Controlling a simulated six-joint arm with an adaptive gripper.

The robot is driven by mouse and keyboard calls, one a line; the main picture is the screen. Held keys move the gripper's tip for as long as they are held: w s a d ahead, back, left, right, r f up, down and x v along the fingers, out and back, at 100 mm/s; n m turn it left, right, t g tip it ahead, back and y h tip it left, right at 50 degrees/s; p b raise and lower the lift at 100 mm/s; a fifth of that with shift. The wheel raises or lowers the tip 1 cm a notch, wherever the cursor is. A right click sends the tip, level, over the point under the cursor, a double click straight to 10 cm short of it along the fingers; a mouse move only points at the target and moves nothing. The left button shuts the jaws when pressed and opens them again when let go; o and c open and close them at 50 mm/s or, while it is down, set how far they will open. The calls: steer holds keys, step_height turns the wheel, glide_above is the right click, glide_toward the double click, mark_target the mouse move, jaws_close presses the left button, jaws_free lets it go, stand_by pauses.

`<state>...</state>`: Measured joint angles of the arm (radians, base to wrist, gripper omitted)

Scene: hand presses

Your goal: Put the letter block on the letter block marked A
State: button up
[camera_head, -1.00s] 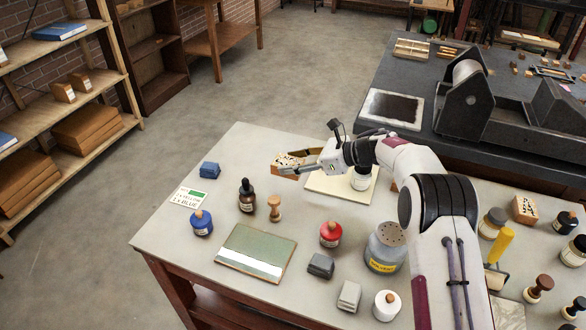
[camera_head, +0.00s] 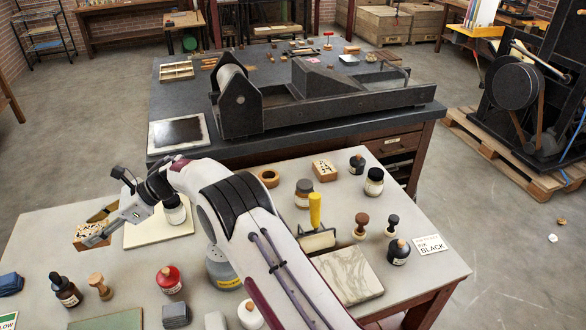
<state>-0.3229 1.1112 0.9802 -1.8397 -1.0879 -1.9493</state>
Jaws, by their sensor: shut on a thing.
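A tan letter block (camera_head: 92,230) with dark marks on its top is at my gripper (camera_head: 92,240), at the left of the table. My gripper is shut on this block, and its fingers hide part of the block's side. I cannot tell whether the block touches the table. Another tan letter block (camera_head: 325,171) with dark marks on it stands toward the back right of the table, well apart from my gripper. The marks are too small to read as a letter.
A cream board (camera_head: 160,232) with a jar (camera_head: 174,210) lies right of my gripper. Near the other letter block stand a wooden ring (camera_head: 269,178), a brown-lidded jar (camera_head: 304,193), dark ink bottles (camera_head: 374,182) and a yellow-handled roller (camera_head: 316,212). A dark press (camera_head: 320,95) stands behind.

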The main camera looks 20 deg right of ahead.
mark_target(97, 229)
step_height(97, 229, up, 9)
steer(key=shift+f, duration=0.1)
steer(key=w+d+m+t+h, duration=0.15)
steer(key=w+d, duration=0.35)
steer(key=d, duration=0.5)
steer(key=w+d+m+t, duration=0.3)
steer(key=w+d, duration=0.2)
steer(key=d, duration=0.5)
steer(key=w+d+m+t, duration=0.2)
steer(key=w+d, duration=0.3)
steer(key=d, duration=0.5)
steer(key=s+d+m+t+h, duration=0.2)
steer(key=d+m+t+h, duration=0.4)
steer(key=d, duration=3.5)
steer(key=shift+m+g+h, duration=0.25)
steer(key=shift+m+g, duration=0.1)
steer(key=shift+m, duration=0.2)
steer(key=shift+w+f, duration=0.15)
steer(key=shift+f, duration=1.2)
steer(key=shift+w+f, duration=0.1)
steer(key=shift+f, duration=1.25)
step_height(97, 229, down, 6)
steer(key=shift+f, duration=0.15)
